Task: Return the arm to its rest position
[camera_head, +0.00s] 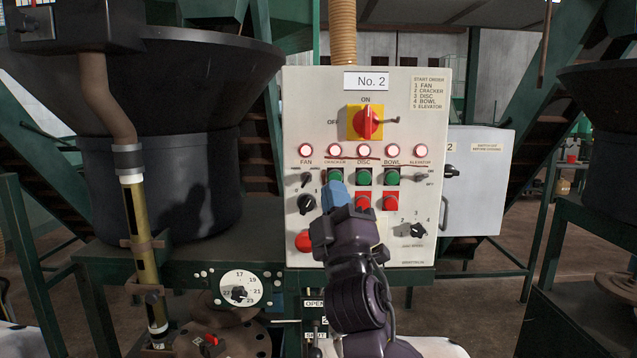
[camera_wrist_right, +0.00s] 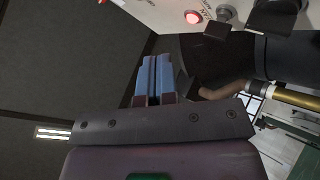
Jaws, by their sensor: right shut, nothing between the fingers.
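My right gripper (camera_head: 336,193) is raised in front of the lower middle of the control panel (camera_head: 300,120) in the head view. Its blue fingers are shut together and hold nothing. It covers part of the panel below the green cracker button (camera_head: 335,177). Whether the fingertips touch the panel cannot be told from the head view. In the right wrist view the shut blue fingers (camera_wrist_right: 154,78) point up the picture, with the panel (camera_wrist_right: 160,12) at the top edge. My left gripper is not in view.
A large dark bowl (camera_head: 170,180) stands left of the panel. A grey switch box (camera_head: 480,180) is on the right. A round dial (camera_head: 240,288) and a pipe (camera_head: 140,240) are lower left. Green steel frames stand on both sides.

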